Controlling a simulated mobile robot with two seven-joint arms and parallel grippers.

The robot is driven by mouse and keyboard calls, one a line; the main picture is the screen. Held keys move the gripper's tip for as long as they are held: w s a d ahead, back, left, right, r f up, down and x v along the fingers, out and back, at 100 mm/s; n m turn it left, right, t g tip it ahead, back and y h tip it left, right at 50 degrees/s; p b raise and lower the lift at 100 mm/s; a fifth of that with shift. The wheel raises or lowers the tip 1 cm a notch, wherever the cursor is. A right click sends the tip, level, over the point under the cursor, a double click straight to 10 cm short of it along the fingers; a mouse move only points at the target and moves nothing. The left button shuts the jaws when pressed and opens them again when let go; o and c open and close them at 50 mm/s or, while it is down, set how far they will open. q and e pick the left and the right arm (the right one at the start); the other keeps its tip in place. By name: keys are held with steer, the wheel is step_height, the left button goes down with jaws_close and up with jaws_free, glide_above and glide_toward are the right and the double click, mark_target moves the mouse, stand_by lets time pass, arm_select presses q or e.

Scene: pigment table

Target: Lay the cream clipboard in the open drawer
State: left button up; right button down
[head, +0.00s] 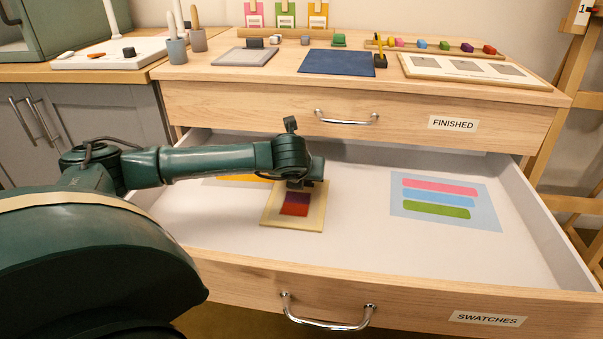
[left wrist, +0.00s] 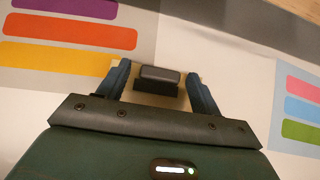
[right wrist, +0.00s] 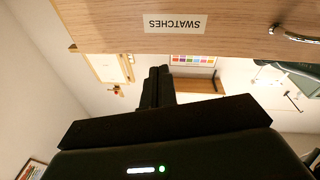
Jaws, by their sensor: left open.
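The cream clipboard (head: 266,217), with a purple and red patch on it, is inside the open drawer (head: 360,262) labelled SWATCHES, left of its middle. It appears to lie flat on the drawer floor. My left gripper (head: 300,184) is directly over its far end. In the left wrist view, the open fingers (left wrist: 160,82) stand on either side of the clipboard's dark clip (left wrist: 158,76), with gaps visible. Most of the board is hidden there. My right gripper (right wrist: 158,86) shows only in the right wrist view, fingers together and empty, near the SWATCHES front.
A sheet with pink, blue and green stripes (head: 445,200) lies right in the drawer; another striped sheet (left wrist: 75,35) lies left, partly hidden by my arm. The closed FINISHED drawer (head: 400,122) overhangs the back. The tabletop holds a navy board (head: 338,62) and a grey board (head: 245,56).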

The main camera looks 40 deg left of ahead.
arm_select(q)
steer(key=shift+r+p, duration=0.3)
steer(key=shift+p, duration=0.1)
steer(key=p+v, duration=0.1)
steer(key=v, duration=1)
steer(key=shift+s+d+r+p, duration=0.2)
steer(key=shift+s+r+p, duration=0.05)
steer(key=shift+s+p, duration=0.05)
arm_select(e)
steer(key=shift+w+d+f+m+g+h, duration=0.15)
steer(key=shift+d+m+g+h, duration=0.25)
steer(key=shift+d+g+h, duration=0.15)
